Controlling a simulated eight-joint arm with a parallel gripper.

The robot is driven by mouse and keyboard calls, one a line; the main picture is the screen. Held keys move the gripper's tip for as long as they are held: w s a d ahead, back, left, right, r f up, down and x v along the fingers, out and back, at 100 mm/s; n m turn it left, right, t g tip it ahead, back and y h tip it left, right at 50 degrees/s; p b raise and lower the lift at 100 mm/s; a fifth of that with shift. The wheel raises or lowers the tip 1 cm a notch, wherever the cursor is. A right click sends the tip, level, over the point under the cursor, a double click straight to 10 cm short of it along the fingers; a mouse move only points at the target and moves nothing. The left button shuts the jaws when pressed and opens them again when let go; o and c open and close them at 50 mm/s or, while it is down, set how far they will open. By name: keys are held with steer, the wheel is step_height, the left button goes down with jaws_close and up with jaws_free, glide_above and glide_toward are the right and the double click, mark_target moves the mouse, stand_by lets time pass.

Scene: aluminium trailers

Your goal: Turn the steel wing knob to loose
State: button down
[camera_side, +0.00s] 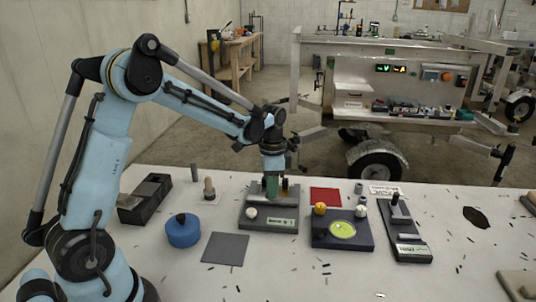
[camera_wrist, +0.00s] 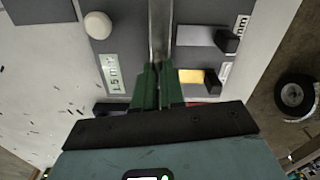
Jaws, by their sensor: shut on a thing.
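The grey block (camera_side: 262,228), with a white round knob (camera_side: 251,212) and a printed label, stands on the pale table in front of my arm. My gripper (camera_side: 271,196) points down onto its top. In the wrist view, my gripper's green fingers (camera_wrist: 159,72) are shut on a narrow steel piece, which looks like the wing knob (camera_wrist: 160,28), standing between them. The block (camera_wrist: 125,45) fills the middle of that view, with its white knob (camera_wrist: 98,25) at left and two black levers at right. The fingers hide part of the wing, and I cannot tell its turn angle.
A navy block (camera_side: 343,238) with a yellow-green dial and a grey block with a black lever (camera_side: 398,213) stand to the right. A blue round container (camera_side: 183,232), a grey mat (camera_side: 226,248) and a dark slotted block (camera_side: 146,198) lie to the left. The front table is mostly clear.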

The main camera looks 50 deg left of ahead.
steer(key=n, duration=0.4)
steer(key=shift+n, duration=0.3)
steer(key=n, duration=0.3)
steer(key=shift+n, duration=0.3)
steer(key=n, duration=0.3)
steer(key=shift+n, duration=2.2)
steer(key=c, duration=1.2)
jaws_free()
steer(key=shift+r, duration=0.15)
